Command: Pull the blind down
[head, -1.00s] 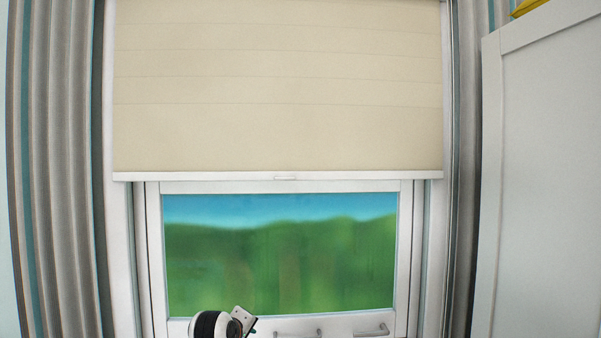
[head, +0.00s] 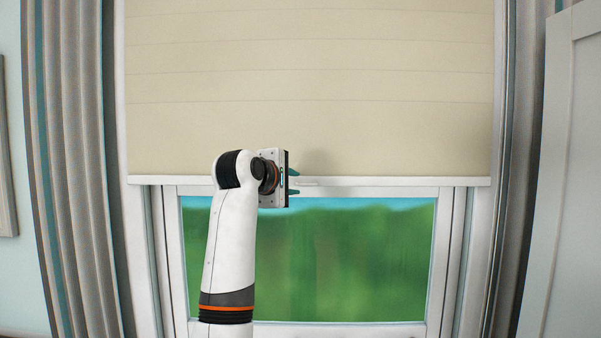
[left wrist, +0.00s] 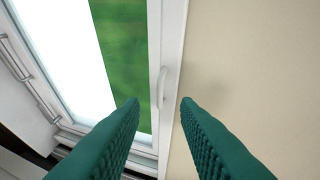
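The beige blind (head: 310,100) covers the upper part of the window. Its white bottom bar (head: 400,181) runs across the window, with a small pull handle (head: 308,183) at its middle. My left gripper (head: 294,181) is open at the bar, just left of the handle in the head view, one finger above the bar's level and one below. In the left wrist view the two green fingers (left wrist: 160,101) are spread on either side of the bar, and the handle (left wrist: 163,86) shows between and beyond their tips, apparently untouched. My right gripper is not in view.
The window pane (head: 350,260) shows below the blind in a white frame. Striped curtains hang at the left (head: 70,150) and right (head: 520,150). A pale cabinet (head: 575,180) stands at the right edge. The space before the pane, right of my arm, is clear.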

